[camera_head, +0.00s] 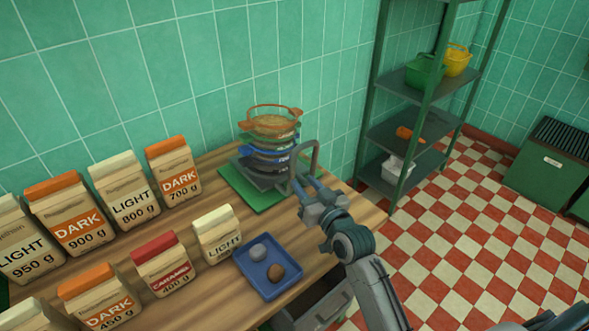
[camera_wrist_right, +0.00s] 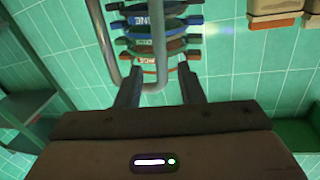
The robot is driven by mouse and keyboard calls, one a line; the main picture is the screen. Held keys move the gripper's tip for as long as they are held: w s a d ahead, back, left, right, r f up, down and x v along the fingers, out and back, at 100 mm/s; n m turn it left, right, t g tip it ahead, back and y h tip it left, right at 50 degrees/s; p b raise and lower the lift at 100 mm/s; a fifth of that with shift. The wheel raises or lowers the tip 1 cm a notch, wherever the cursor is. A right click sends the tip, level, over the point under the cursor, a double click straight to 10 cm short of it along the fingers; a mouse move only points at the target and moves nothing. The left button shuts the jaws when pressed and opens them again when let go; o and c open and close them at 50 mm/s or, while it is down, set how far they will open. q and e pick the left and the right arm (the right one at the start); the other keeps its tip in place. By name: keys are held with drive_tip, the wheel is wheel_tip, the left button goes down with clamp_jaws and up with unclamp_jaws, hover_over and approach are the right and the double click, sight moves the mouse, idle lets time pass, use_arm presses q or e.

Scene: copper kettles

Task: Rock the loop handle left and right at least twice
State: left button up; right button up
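The loop handle (camera_head: 317,158) is a grey upright tube hoop at the right front of a stack of coloured pans (camera_head: 270,143) on a dark base. My right gripper (camera_head: 303,188) is at the hoop, low on its near side. In the right wrist view, the loop handle (camera_wrist_right: 158,35) shows as two grey bars joined by a bend. One bar lies between the spread fingers of the right gripper (camera_wrist_right: 158,82); clear gaps show beside it, and I cannot tell whether either finger touches it. My left gripper is not in view.
The stack stands on a green mat (camera_head: 240,192) near the tiled wall. Paper bags (camera_head: 175,170) line the table's left side. A blue tray (camera_head: 258,279) with two round lumps lies nearer. A shelf rack (camera_head: 405,138) stands right of the table, over checkered floor.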

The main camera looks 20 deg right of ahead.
sight(294, 171)
drive_tip(key=w, duration=0.5)
drive_tip(key=w+a+p, duration=0.1)
drive_tip(key=w, duration=0.1)
drive_tip(key=shift+w, duration=0.25)
clamp_jaws()
